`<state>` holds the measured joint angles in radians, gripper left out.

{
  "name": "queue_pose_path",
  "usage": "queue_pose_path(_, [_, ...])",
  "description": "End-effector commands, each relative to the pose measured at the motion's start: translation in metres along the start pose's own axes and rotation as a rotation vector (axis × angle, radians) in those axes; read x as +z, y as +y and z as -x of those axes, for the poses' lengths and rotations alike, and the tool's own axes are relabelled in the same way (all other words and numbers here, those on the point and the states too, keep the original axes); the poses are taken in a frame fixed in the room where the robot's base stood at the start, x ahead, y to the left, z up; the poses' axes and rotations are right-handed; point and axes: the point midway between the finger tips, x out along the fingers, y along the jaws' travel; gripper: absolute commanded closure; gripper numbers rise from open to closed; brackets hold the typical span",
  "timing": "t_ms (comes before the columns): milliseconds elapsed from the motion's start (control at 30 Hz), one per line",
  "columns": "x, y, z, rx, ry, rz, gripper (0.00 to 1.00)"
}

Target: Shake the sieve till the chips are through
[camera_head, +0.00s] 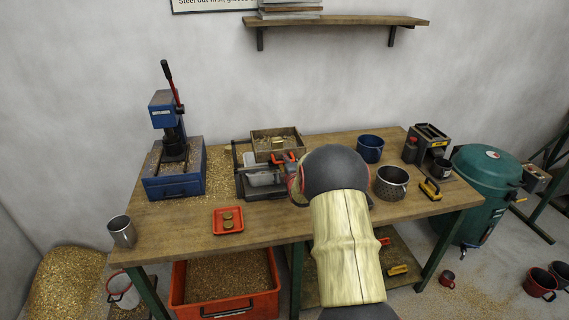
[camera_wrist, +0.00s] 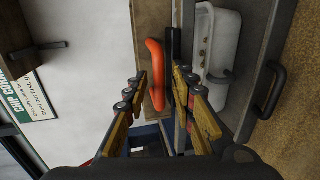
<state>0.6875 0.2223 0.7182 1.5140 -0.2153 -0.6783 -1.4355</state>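My gripper (camera_wrist: 160,85) is open, with one finger on each side of the handle. I cannot tell whether either finger touches it. In the head view my wrist hides much of the gripper.
A blue press (camera_head: 172,180) stands left of the sieve, with chips scattered between. An orange dish (camera_head: 227,221) with brass discs is in front. A perforated pot (camera_head: 391,184) and blue pot (camera_head: 370,149) stand to the right. Bare tabletop (camera_head: 180,220) lies front left.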

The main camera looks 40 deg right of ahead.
Motion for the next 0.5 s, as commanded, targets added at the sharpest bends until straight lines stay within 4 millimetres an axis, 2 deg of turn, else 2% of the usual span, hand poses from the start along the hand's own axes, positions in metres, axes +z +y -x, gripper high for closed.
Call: queue_pose_path(500, [0.000,0.000,0.087,0.000,-0.001,0.000,0.74])
